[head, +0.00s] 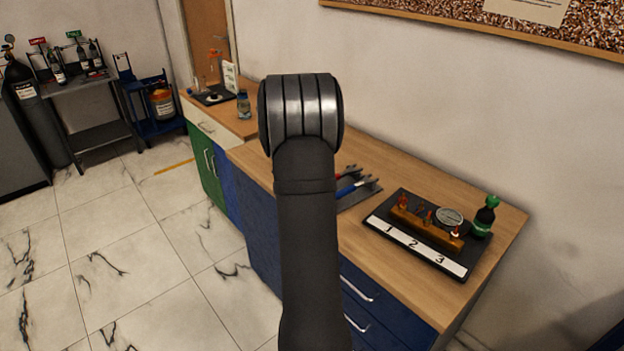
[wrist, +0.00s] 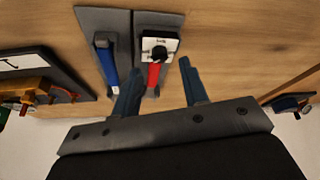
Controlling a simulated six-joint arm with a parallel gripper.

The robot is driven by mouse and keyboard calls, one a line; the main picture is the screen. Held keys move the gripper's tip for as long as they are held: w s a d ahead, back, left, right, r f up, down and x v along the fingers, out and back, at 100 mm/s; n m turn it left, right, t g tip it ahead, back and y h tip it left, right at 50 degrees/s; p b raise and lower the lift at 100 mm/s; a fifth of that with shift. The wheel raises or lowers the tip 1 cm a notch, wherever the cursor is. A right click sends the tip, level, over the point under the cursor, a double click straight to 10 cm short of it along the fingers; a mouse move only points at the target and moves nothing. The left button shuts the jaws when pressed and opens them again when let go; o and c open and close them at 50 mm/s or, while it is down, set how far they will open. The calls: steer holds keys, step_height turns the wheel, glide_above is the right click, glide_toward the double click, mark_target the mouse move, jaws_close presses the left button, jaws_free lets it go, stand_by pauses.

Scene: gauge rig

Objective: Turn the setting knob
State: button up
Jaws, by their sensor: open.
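In the wrist view, a small black knob (wrist: 158,53) stands on a white plate (wrist: 149,43) with tiny lettering, at the end of a red handle (wrist: 153,76). It may be the setting knob; I cannot be sure. My gripper (wrist: 161,66) is open and empty. Its two blue fingers point toward the tool mat, one on each side of the red handle. A blue-handled tool (wrist: 107,62) lies to the left of the left finger.
The grey mat (wrist: 92,20) lies on the wooden counter. Bare wood (wrist: 240,40) is free right of the mat.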

steer(key=shift+x, duration=1.65)
jaws_close()
